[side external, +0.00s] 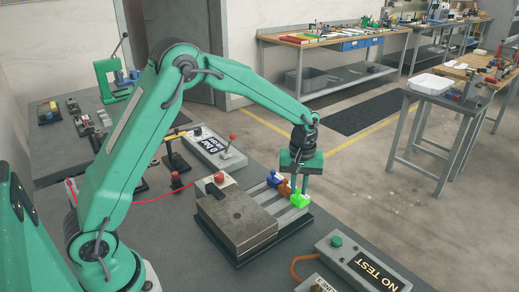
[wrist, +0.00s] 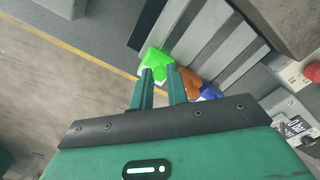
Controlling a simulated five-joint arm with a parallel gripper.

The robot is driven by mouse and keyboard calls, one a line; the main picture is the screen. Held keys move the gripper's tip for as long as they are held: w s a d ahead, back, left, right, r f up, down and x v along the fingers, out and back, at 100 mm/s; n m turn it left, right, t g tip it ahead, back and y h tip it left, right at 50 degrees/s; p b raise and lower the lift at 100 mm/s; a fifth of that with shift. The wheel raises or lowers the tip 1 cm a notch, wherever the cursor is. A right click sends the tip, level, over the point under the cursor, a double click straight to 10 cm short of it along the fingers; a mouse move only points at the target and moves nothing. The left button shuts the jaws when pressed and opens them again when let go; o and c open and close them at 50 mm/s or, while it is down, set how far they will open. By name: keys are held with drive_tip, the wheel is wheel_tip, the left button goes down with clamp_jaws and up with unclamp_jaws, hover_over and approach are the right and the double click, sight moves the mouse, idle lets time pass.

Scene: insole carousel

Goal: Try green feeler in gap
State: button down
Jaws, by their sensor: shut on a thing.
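The bright green feeler (side external: 299,199) is at the near end of a row with an orange feeler (side external: 284,187) and a blue feeler (side external: 273,178). My gripper (side external: 300,191) is right at the green feeler, pointing down. In the wrist view my fingertips (wrist: 162,76) are shut on the green feeler (wrist: 155,60). The orange feeler (wrist: 188,83) and blue feeler (wrist: 209,92) lie just right of the fingers, partly hidden. The feelers stand by the ends of pale bars (wrist: 232,47) with dark strips between them. I cannot tell which strip is the gap.
A heavy metal block (side external: 235,222) covers the left of the fixture.

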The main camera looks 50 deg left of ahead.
sight(289, 207)
drive_tip(key=shift+s, duration=1.4)
drive_tip(key=c, duration=1.4)
unclamp_jaws()
drive_tip(key=shift+o, duration=0.2)
drive_tip(key=shift+r, duration=0.1)
wheel_tip(289, 207, up, 8)
